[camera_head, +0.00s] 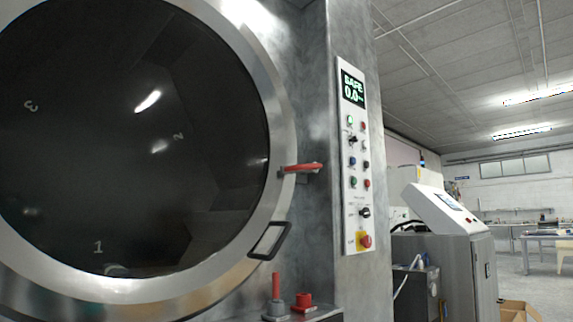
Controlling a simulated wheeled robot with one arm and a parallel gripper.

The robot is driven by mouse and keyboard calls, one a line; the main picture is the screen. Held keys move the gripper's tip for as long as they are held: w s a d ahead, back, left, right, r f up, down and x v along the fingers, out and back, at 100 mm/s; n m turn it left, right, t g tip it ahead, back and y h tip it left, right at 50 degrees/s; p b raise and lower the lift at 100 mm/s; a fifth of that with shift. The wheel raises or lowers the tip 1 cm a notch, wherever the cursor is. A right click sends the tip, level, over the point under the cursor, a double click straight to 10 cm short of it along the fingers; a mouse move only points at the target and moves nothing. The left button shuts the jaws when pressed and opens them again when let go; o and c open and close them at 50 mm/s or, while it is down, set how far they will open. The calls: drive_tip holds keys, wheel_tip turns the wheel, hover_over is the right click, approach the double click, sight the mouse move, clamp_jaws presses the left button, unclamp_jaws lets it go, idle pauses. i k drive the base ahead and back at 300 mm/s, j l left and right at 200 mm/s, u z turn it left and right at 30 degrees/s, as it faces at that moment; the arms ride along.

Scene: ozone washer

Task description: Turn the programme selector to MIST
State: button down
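The control panel (355,170) is a tall pale strip on the front of the steel washer column. A black rotary knob (365,212) sits low on it, with small labels around it too small to read. A second black knob (352,139) sits higher, among the buttons. I cannot tell from the lettering which knob is the programme selector, nor where either one points. The display (352,89) at the top reads "SAFE 0.0" in green. My gripper is not in view.
A red emergency button (365,241) on yellow is below the lower knob. The round washer door (130,230), its red lever (304,168) and black handle (268,240) stand left. Red-capped fittings (303,301) sit below. A grey cabinet (455,265) stands right, with open floor beyond.

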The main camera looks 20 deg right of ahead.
sight(365, 212)
drive_tip(key=k+l, duration=0.15)
drive_tip(key=l, duration=0.2)
drive_tip(key=k+l, duration=0.15)
drive_tip(key=l, duration=0.2)
drive_tip(key=k+l+u, duration=0.1)
drive_tip(key=l, duration=0.3)
drive_tip(key=l+u, duration=0.1)
drive_tip(key=l, duration=0.55)
drive_tip(key=k+l+u, duration=0.1)
drive_tip(key=l, duration=0.5)
